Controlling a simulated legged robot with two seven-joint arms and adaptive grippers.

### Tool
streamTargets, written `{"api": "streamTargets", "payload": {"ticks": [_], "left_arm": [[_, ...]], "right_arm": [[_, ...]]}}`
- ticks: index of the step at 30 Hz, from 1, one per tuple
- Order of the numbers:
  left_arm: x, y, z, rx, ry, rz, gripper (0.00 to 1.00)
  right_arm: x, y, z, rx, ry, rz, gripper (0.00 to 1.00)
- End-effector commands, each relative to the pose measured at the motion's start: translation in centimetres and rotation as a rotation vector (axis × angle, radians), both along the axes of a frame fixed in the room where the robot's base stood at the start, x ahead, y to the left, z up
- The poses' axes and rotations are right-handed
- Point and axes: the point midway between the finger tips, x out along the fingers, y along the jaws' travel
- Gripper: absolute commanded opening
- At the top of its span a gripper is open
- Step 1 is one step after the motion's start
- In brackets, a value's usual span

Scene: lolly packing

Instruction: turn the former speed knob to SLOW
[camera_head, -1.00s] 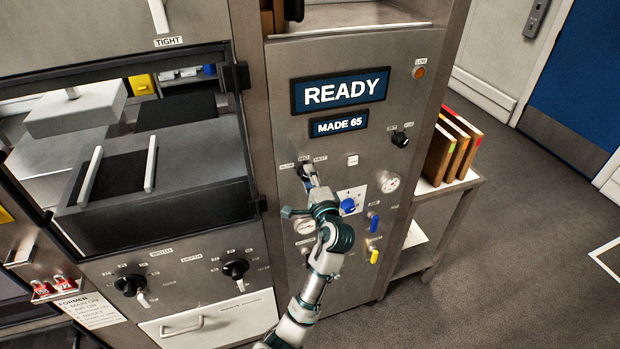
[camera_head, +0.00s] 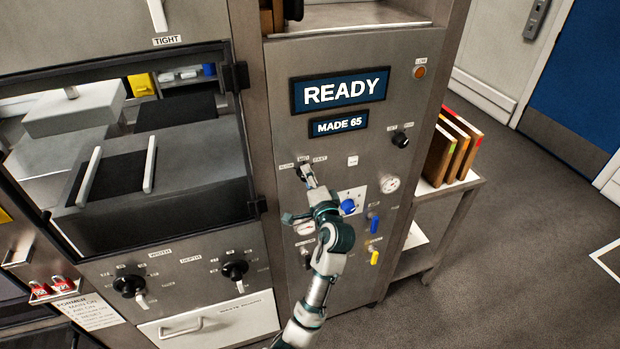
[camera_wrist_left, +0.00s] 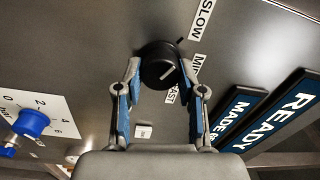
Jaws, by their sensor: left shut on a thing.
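The black former speed knob (camera_head: 301,172) is on the steel panel under the MADE 65 display, below small SLOW, MID and FAST labels. In the left wrist view the round knob (camera_wrist_left: 158,68) sits between my fingertips, with a white line on its face pointing roughly toward the MID label (camera_wrist_left: 197,67). The SLOW label (camera_wrist_left: 203,18) is at the top and FAST is partly hidden by a finger. My left gripper (camera_head: 307,180) is shut on the knob, one finger on each side, as the wrist view (camera_wrist_left: 160,66) shows. My right gripper is not in view.
A blue knob (camera_head: 348,207), a gauge (camera_head: 389,184) and blue and yellow valve handles are right of my wrist. Another black knob (camera_head: 400,139) is at upper right. The READY display (camera_head: 340,91) is above. Width and depth knobs are on the lower left panel.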

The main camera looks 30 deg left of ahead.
Motion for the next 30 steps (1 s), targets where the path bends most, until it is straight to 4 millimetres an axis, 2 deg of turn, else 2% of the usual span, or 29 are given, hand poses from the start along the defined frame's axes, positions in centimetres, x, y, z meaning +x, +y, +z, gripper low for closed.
{"api": "streamTargets", "payload": {"ticks": [1, 2, 3, 5, 17, 30], "left_arm": [[0.0, 0.1, -0.5, -0.007, 0.009, 0.003, 0.04], [0.0, 0.1, -0.5, -0.007, 0.009, 0.003, 0.41], [0.0, 0.1, -0.5, -0.007, 0.009, 0.003, 0.51], [0.0, 0.1, -0.4, -0.006, 0.008, 0.003, 0.64], [-0.5, -0.7, -0.2, -0.002, 0.003, -0.001, 0.64], [-6.3, -7.3, -0.7, -0.005, 0.007, 0.000, 0.64]], "right_arm": [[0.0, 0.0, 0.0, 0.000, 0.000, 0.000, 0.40], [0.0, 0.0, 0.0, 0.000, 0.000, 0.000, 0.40], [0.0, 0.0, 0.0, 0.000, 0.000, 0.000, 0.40], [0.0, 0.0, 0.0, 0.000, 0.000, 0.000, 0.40], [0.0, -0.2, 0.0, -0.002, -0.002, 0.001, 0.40], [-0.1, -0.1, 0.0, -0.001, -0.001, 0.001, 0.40]]}}
